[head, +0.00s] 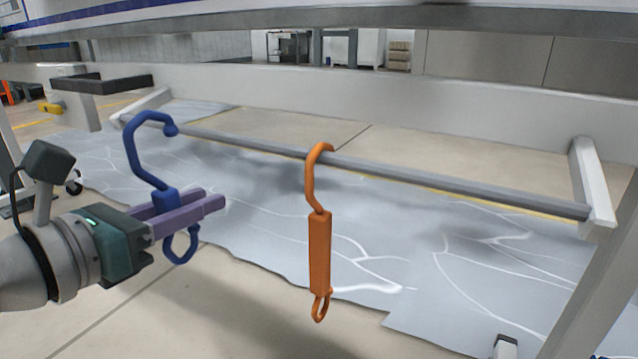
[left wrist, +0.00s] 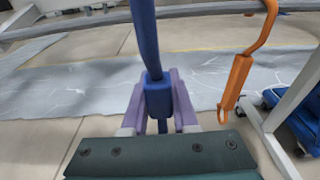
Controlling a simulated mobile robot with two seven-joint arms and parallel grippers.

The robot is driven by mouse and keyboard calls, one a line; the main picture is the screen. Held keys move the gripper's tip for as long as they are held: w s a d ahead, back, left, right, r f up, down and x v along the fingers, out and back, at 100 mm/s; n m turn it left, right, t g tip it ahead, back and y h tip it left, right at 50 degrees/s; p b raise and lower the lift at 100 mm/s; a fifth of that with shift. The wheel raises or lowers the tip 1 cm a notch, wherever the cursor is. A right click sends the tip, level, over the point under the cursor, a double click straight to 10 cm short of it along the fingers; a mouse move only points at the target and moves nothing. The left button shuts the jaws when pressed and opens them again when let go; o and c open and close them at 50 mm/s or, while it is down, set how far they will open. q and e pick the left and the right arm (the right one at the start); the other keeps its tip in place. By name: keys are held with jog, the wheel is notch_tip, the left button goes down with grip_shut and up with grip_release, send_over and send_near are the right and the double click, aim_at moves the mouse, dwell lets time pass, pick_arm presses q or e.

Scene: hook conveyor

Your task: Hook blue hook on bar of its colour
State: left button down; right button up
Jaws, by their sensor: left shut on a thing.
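The blue hook (head: 133,147) is upright in the head view at the left, with its curved top bending to the right and a ring at its lower end. My left gripper (head: 190,207) is shut on the blue hook's thick middle part. The hook also shows in the left wrist view (left wrist: 158,95) between the purple fingers. A grey bar (head: 400,173) runs across the frame behind, held by white end brackets. The blue hook's tip appears close to the bar's left end in the picture; whether they touch I cannot tell. My right gripper is not in view.
An orange hook (head: 319,250) hangs from the grey bar to the right of the blue hook, and shows in the left wrist view (left wrist: 237,80). A white beam (head: 350,100) spans above the bar. A black bracket (head: 100,84) juts out at upper left. The bar right of the orange hook is clear.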

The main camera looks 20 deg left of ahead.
pick_arm(q)
jog(key=shift+s+a+f+b, duration=0.15)
jog(key=shift+s+b, duration=0.4)
jog(key=shift+s, duration=1.5)
jog(key=shift+s+a, duration=0.1)
jog(key=shift+s, duration=0.7)
jog(key=shift+r, duration=0.2)
